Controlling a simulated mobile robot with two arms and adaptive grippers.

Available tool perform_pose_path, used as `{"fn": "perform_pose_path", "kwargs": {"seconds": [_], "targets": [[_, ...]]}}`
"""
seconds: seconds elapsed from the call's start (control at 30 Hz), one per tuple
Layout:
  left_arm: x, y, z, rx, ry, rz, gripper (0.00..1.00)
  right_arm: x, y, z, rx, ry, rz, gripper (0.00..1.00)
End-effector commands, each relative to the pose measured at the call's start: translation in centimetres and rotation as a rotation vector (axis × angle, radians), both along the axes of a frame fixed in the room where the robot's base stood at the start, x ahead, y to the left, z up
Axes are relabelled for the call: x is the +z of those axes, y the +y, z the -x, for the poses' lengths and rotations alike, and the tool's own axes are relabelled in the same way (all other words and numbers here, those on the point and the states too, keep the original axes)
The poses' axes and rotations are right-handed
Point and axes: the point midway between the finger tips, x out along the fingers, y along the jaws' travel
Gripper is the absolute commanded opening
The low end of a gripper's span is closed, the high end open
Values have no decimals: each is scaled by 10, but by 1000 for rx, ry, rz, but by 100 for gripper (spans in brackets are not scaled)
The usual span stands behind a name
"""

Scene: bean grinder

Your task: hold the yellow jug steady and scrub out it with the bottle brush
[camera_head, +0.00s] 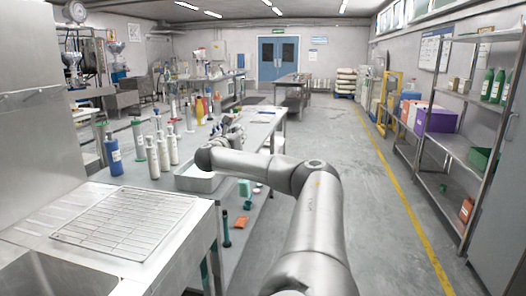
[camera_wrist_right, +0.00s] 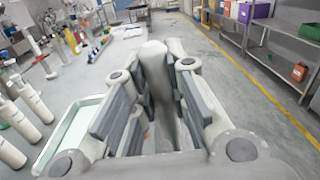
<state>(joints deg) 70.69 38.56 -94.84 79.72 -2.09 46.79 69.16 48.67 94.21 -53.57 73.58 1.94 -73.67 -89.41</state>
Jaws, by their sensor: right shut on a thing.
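A small yellow vessel (camera_head: 199,113), likely the yellow jug, stands on the long bench in the head view, beyond the pale bottles. My right gripper (camera_head: 233,131) is over the bench, to the right of the yellow vessel and apart from it. In the right wrist view its fingers close around a pale grey, rod-like thing (camera_wrist_right: 159,85). I cannot tell whether this is the bottle brush, because its far end is not clear. My left gripper is not in view.
A pale tray (camera_head: 197,180) lies below my right forearm, near several white bottles (camera_head: 153,158) and a blue bottle (camera_head: 113,156). A wire rack (camera_head: 125,222) lies in front.

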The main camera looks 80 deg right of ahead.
Motion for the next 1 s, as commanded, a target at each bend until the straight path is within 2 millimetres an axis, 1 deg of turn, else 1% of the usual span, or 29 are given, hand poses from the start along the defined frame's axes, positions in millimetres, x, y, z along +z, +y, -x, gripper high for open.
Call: {"fn": "perform_pose_path", "kwargs": {"seconds": [0.03,0.17,0.2,0.27,0.3,0.37,0.4,0.47,0.5,0.57,0.6,0.67,0.7,0.77,0.8,0.87,0.9,0.97,1.0], "targets": [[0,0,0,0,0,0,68,8,16,-22,50,-5,-1,0],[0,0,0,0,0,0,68,24,56,-72,169,-1,0,0],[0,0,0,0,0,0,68,27,69,-86,207,-1,1,0],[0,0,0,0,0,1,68,32,90,-108,266,0,1,0],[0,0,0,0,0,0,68,34,104,-122,304,1,2,0],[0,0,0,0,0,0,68,38,126,-142,363,3,3,0],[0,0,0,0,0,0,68,40,142,-154,403,4,5,0],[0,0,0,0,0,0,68,43,165,-173,464,5,5,0],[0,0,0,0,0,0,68,45,181,-184,504,5,6,0],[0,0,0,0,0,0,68,49,207,-200,567,5,7,0],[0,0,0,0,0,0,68,52,224,-210,608,6,8,0],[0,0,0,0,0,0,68,56,251,-223,670,7,8,0],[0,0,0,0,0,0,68,60,269,-230,711,7,9,0],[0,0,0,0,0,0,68,67,297,-240,771,7,11,0],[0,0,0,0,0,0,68,72,315,-246,811,7,11,0],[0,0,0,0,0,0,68,79,344,-252,871,8,12,0],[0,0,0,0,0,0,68,84,363,-256,910,7,14,0],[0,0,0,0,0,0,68,93,392,-259,965,7,15,0],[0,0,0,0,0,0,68,99,411,-260,1003,8,17,0]]}}
